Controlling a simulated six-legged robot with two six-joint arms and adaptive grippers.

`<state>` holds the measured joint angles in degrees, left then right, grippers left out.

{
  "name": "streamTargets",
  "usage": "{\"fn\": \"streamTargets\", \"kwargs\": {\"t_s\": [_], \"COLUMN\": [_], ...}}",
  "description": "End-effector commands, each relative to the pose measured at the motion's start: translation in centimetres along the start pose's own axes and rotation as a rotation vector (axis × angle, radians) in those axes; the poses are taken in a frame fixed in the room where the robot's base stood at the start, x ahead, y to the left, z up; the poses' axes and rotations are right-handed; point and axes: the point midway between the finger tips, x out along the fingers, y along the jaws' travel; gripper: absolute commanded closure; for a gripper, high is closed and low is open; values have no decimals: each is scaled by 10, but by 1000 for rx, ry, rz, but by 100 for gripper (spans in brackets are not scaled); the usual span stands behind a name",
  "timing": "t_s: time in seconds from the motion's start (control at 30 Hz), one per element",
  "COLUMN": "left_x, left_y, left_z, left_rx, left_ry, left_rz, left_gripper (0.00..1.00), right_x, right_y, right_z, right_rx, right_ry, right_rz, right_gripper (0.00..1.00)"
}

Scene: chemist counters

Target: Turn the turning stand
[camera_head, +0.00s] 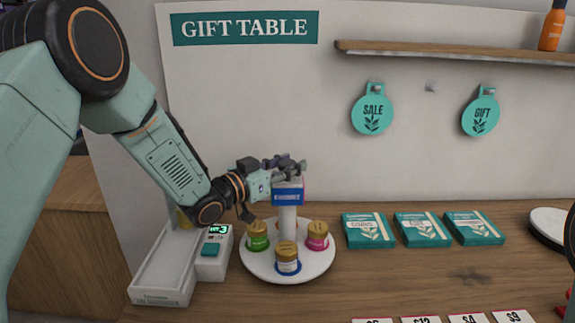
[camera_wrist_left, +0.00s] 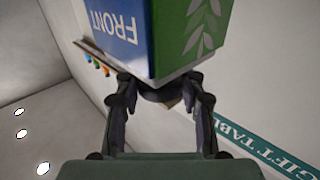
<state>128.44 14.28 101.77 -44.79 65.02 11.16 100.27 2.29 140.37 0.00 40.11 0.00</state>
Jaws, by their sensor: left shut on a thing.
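The turning stand has a round white plate (camera_head: 262,268), a white post (camera_head: 288,222) and a block on top (camera_head: 288,192) with a blue face. Jars stand on the plate, with green, blue and pink labels in front; another is partly hidden behind the post. My left gripper (camera_head: 292,168) is at the block's top and is shut on it. In the left wrist view the block (camera_wrist_left: 135,40) shows a blue face reading FRONT and a green face with a leaf, just beyond the gripper's fingers (camera_wrist_left: 162,95). My right gripper is not in view.
Left of the stand are a white tray (camera_head: 140,295) and a small device (camera_head: 215,268) with a lit display. Teal packets (camera_head: 368,230) lie to the right, price cards (camera_head: 468,320) at the front. A shelf (camera_head: 450,52) and hanging tags (camera_head: 372,114) are behind.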

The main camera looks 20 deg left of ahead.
Motion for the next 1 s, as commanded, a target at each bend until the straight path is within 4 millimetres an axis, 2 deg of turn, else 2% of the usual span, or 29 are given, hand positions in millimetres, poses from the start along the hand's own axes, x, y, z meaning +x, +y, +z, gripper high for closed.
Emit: {"fn": "streamTargets", "kwargs": {"t_s": [0.03, 0.2, 1.0], "left_x": [0, 0, 0], "left_y": [0, 0, -1], "left_z": [-1, -1, -2], "left_rx": [-1, -1, -1], "left_ry": [2, 3, 5], "left_rz": [-1, -1, 1], "left_gripper": [87, 100, 100], "right_x": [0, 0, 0], "right_y": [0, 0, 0], "right_z": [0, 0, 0], "right_rx": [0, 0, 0], "right_ry": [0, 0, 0], "right_rz": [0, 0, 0], "right_gripper": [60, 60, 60]}}
